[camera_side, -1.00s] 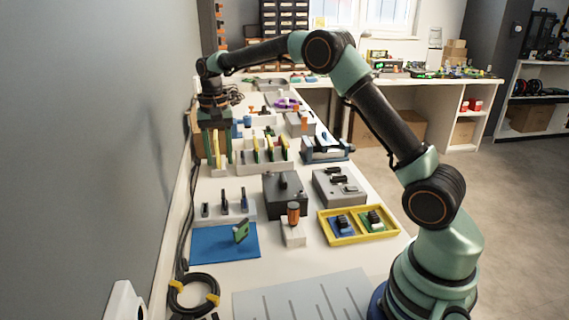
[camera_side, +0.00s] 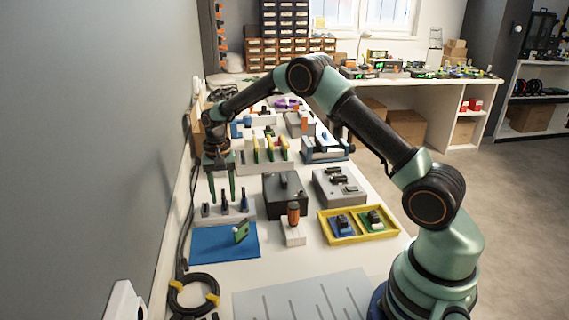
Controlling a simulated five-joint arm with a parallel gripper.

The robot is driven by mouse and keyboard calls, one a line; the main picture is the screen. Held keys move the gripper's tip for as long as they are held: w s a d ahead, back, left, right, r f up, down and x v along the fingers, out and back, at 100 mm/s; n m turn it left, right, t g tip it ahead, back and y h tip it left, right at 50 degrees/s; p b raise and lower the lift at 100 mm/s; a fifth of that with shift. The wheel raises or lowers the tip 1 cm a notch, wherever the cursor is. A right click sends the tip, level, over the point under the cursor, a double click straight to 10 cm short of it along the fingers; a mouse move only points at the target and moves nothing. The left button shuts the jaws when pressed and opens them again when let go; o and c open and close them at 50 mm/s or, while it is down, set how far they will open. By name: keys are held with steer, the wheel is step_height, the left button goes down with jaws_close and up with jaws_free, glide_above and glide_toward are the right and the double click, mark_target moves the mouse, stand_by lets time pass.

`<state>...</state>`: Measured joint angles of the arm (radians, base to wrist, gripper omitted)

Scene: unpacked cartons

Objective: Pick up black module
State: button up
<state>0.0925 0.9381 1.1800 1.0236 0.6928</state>
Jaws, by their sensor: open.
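My gripper (camera_side: 222,198) is open, its two green fingers pointing down over the small white rack (camera_side: 234,215) at the left, near the wall. Dark upright pieces stand in this rack: one black piece (camera_side: 205,209) at the left, one (camera_side: 225,208) in the middle and a blue-and-black one (camera_side: 244,202) at the right. The middle piece shows between my fingertips; I cannot tell whether they touch it. Small black modules (camera_side: 338,171) also lie on a grey block (camera_side: 328,190) to the right. I cannot tell which of these is the black module.
A black box (camera_side: 286,197) and an orange-handled tool in a white holder (camera_side: 293,234) stand right of the rack. A blue mat (camera_side: 215,243) with a green board (camera_side: 241,232) lies in front. A yellow tray (camera_side: 331,236) is at the right. A card rack (camera_side: 279,168) stands behind.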

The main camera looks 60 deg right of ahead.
steer(key=shift+f, duration=0.3)
jaws_close()
stand_by(1.2)
